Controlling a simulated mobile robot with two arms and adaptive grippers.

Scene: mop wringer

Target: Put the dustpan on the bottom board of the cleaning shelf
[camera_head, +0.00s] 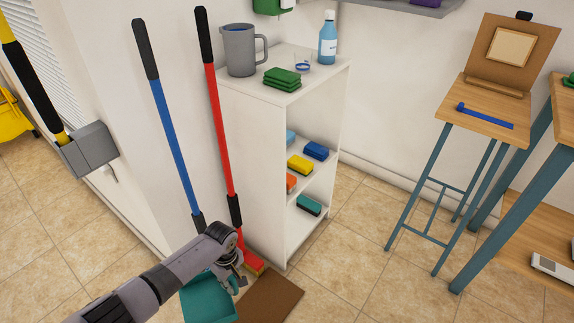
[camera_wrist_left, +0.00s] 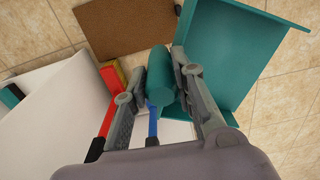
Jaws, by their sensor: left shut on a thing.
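The teal dustpan (camera_head: 208,299) is low beside the brown mat, partly hidden by my left arm in the head view. In the left wrist view its pan (camera_wrist_left: 232,50) is at the upper right and its round handle (camera_wrist_left: 160,76) lies between my fingers. My left gripper (camera_head: 236,284) is shut on that handle; the fingers also show in the left wrist view (camera_wrist_left: 162,100). I cannot tell whether the pan touches the floor. The white cleaning shelf (camera_head: 262,150) stands behind and to the right, with sponges on its inner boards. My right gripper is not in view.
A blue-handled tool (camera_head: 172,125) and a red broom (camera_head: 221,130) lean at the wall left of the shelf. A brown mat (camera_head: 270,298) lies in front. A grey jug (camera_head: 240,52) and bottle (camera_head: 327,40) stand on top.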

